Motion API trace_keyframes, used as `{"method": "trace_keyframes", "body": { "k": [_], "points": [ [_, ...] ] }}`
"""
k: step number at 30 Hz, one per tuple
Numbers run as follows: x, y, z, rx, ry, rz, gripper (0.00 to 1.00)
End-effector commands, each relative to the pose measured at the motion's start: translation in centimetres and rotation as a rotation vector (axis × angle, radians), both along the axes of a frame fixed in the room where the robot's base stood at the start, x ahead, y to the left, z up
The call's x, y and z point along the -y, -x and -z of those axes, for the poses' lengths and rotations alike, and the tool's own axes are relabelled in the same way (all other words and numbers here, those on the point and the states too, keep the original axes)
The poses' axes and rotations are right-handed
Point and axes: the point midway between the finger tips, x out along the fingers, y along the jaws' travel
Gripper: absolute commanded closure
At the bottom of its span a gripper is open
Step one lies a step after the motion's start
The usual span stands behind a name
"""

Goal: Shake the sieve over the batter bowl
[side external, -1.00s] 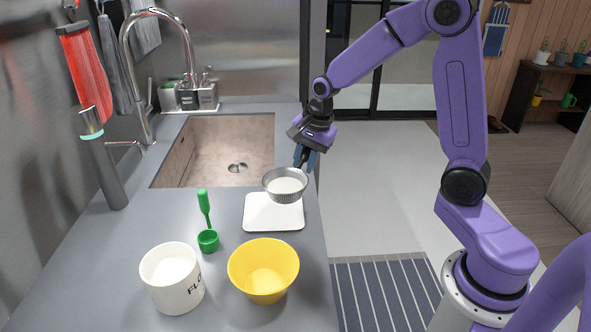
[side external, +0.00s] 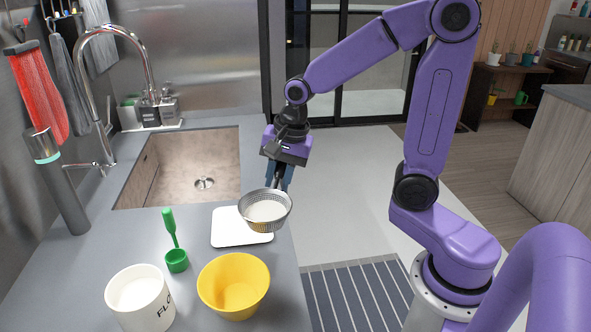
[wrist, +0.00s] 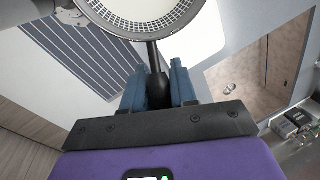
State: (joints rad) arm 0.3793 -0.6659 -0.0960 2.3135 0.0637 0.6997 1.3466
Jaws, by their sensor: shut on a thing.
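The sieve (side external: 265,211) has a grey perforated rim and white powder-like contents. It hangs in the air above the white board, behind the yellow bowl and a little to its right. My gripper (side external: 279,184) is shut on its dark handle, and the sieve tilts toward the camera. In the wrist view my gripper (wrist: 158,70) has its blue fingers either side of the black handle, with the sieve (wrist: 150,28) cut off at the top. The yellow batter bowl (side external: 234,286) stands on the counter. Its inside looks plain yellow.
A white flour tub (side external: 140,300) stands left of the bowl. The white board (side external: 228,235) lies flat near the counter's right edge. The sink (side external: 190,165) with its tall tap is at the back.

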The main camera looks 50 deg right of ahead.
Motion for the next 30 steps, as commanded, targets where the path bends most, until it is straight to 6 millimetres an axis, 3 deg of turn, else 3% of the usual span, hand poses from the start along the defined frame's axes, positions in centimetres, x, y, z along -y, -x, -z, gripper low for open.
{"method": "trace_keyframes", "body": {
  "k": [1, 6, 12, 17, 30],
  "points": [
    [-2.0, -0.6, 0.2, -0.001, 0.0, -0.055, 1.0],
    [-7.6, -1.7, 0.7, 0.0, -0.001, -0.211, 1.0],
    [-11.6, -2.1, 1.2, 0.001, -0.001, -0.318, 1.0],
    [-12.4, -2.1, 1.5, 0.001, -0.002, -0.341, 1.0],
    [-12.4, -2.1, 3.5, 0.001, -0.001, -0.34, 1.0]
  ]
}}
